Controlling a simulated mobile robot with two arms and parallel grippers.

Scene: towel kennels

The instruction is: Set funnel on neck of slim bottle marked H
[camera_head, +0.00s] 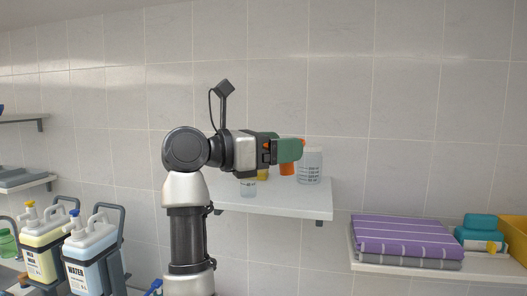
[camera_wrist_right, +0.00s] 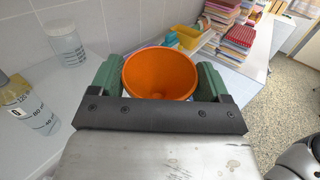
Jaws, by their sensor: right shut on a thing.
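My right gripper (camera_head: 295,150) has green fingers and is shut on an orange funnel (camera_wrist_right: 160,76), held above the white shelf. In the wrist view the funnel's wide mouth faces the camera; its orange lower part also shows under the fingers in the head view (camera_head: 287,169). A clear graduated bottle (camera_head: 311,166) stands on the shelf just right of the fingers. A second clear bottle (camera_head: 248,186) stands to the left, partly hidden by my arm. In the wrist view, the near bottle (camera_wrist_right: 36,112) seems marked G. I cannot read an H on any bottle. My left gripper is not in view.
The white wall shelf (camera_head: 285,202) has bare room at its front. A lower shelf holds a purple striped towel (camera_head: 405,236) and teal items (camera_head: 480,225). White jugs, one labelled water (camera_head: 90,258), stand at left. Towel stacks (camera_wrist_right: 238,38) show in the wrist view.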

